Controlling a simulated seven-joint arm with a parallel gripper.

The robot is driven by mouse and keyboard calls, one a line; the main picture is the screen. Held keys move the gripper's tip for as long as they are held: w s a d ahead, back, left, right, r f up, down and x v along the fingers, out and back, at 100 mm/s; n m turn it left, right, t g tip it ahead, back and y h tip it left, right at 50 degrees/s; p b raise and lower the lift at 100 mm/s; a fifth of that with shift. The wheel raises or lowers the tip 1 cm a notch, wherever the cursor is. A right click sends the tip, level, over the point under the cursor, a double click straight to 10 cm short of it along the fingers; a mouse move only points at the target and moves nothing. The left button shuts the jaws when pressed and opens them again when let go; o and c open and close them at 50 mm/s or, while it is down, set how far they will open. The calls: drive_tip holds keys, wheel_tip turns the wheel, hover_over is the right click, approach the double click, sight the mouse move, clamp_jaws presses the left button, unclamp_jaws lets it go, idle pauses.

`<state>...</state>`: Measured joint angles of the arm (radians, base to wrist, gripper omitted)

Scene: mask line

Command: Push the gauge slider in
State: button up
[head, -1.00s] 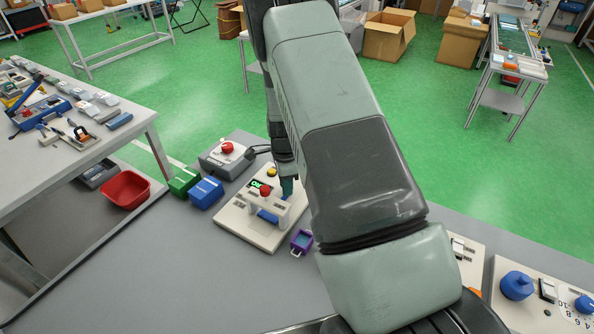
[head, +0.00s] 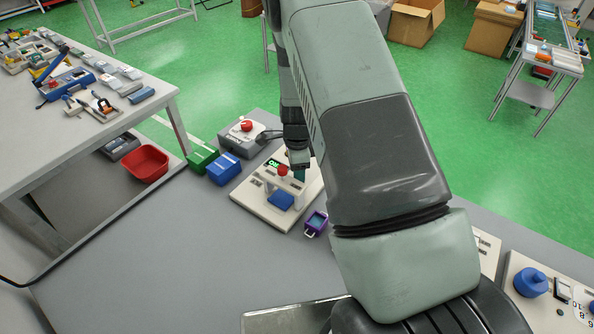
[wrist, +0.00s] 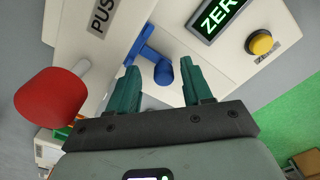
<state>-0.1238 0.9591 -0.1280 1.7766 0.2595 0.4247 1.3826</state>
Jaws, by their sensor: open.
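The gauge (head: 259,208) is a cream base with a raised bridge, a red knob (head: 283,170) and a green-lit display (head: 273,163). In the wrist view the display (wrist: 219,16) reads "ZER", partly cut off. The blue slider (wrist: 146,45) there looks like a bar ending in a round knob. My gripper (wrist: 160,66) is open, its two green fingers apart with the blue knob between and beyond their tips; I cannot tell whether they touch it. In the head view my gripper (head: 298,172) is over the gauge's right side.
The red knob (wrist: 47,97) stands close to my left finger in the wrist view, and a yellow button (wrist: 262,43) is to the right. A purple tray (head: 316,222) stands right of the gauge. Green (head: 203,158) and blue (head: 224,168) boxes stand behind left. The bench front-left is clear.

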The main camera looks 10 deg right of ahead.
wheel_tip(320, 180, up, 11)
drive_tip(key=shift+f, duration=0.15)
idle(0.5)
drive_tip(key=s+r+n+t, duration=0.1)
drive_tip(key=s+r+n, duration=0.25)
drive_tip(key=r, duration=0.45)
drive_tip(key=s+r+n+t+y, duration=0.1)
drive_tip(key=s+r+n, duration=0.25)
drive_tip(key=r, duration=0.35)
drive_tip(key=s+r+n+t, duration=0.15)
drive_tip(key=s+r, duration=0.25)
drive_tip(key=r, duration=0.4)
drive_tip(key=s+r+n+t, duration=0.1)
drive_tip(key=s+r+n, duration=0.2)
drive_tip(key=s+n, duration=0.2)
drive_tip(key=s+d+r+n+t+h, duration=0.1)
drive_tip(key=s+r+n, duration=0.2)
drive_tip(key=s, duration=0.9)
drive_tip(key=shift+n, duration=1.05)
